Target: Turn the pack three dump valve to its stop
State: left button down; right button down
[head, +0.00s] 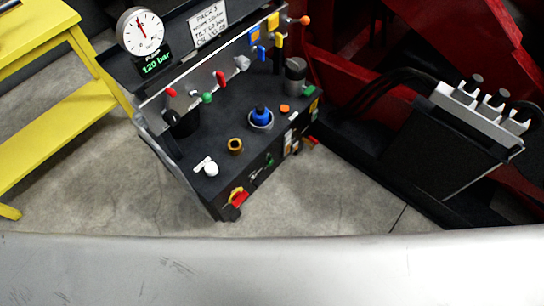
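A dark hydraulic console stands in the middle of the head view, with a sign reading PACK 3 (209,23) at its back. A red rotary handle on a yellow plate (238,197) is on the front face. Red levers (221,79), a green knob (207,98) and a white lever (207,167) are on the console. I cannot tell from labels which control is the dump valve. Neither of my grippers is in view.
A yellow step stand (75,110) is left of the console. Red machinery (400,40) and a grey valve block (480,110) with dark hoses are at the right. Bare concrete floor (320,195) lies in front of the console.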

aim_at(219, 76)
jog(key=i+l, duration=0.1)
jog(key=l, duration=1.2)
jog(key=i+z, duration=0.05)
